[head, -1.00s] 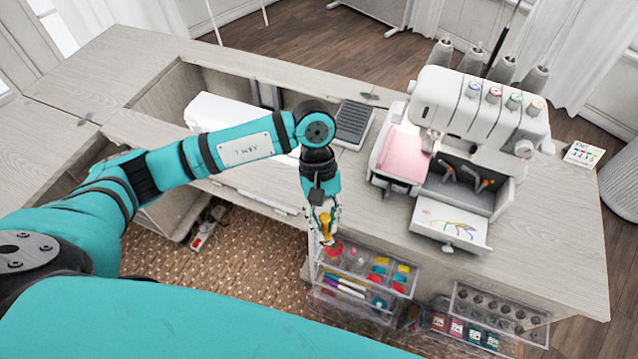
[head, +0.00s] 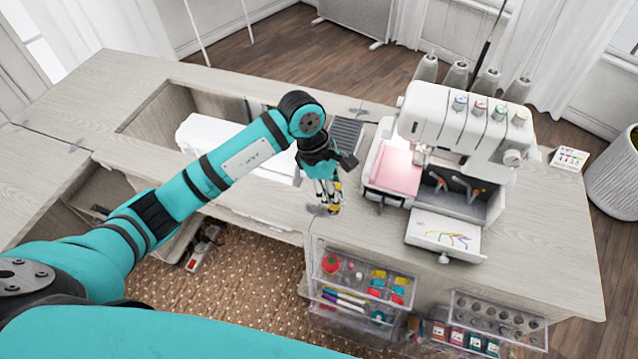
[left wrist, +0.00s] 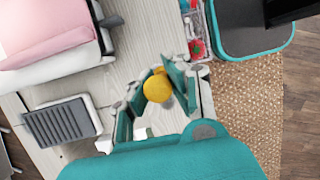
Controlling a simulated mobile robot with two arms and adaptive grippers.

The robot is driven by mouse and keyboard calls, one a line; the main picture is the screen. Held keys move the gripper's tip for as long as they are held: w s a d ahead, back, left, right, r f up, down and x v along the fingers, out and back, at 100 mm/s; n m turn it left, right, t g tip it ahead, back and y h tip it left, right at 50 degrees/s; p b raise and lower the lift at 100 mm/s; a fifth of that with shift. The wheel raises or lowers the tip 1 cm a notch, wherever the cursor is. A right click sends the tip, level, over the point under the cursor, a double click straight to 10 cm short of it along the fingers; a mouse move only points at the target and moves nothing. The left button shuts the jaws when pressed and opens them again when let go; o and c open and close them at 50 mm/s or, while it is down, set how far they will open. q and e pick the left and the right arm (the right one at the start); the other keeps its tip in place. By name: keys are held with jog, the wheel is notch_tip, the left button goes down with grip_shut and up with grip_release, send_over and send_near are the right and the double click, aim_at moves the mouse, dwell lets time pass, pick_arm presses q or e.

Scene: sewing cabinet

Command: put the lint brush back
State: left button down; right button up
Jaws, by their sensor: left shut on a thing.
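My left gripper (head: 332,208) is over the front of the cabinet top, left of the sewing machine, just behind the open top drawer. Its fingers are shut on a small yellow thing, seen as a rounded yellow end (left wrist: 157,88) in the left wrist view. I take this to be the lint brush; the fingers hide most of it. In the head view only small yellow bits show between the fingers. I cannot tell if it touches the tabletop. My right gripper is not in view.
The clear top drawer (head: 400,272) is open, with a red pincushion (head: 331,264) and colored items. A white serger (head: 462,125) with an open front tray (head: 445,236) stands to the right. A grey ribbed pedal (head: 346,137) lies behind the gripper.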

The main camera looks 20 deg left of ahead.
pick_arm(q)
jog(key=a+f, duration=0.1)
jog(key=w+a+f+p, duration=0.1)
jog(key=a, duration=0.1)
jog(key=w+a+f+p, duration=0.1)
jog(key=shift+w+a, duration=0.15)
jog(key=shift+w, duration=0.05)
jog(key=shift+f, duration=0.5)
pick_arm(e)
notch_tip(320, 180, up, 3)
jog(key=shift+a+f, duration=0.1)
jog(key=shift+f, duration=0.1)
pick_arm(q)
jog(key=shift+f, duration=0.2)
jog(key=c, duration=1.3)
grip_release()
jog(key=shift+r, duration=0.1)
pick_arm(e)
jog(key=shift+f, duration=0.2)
pick_arm(q)
jog(key=shift+r, duration=0.1)
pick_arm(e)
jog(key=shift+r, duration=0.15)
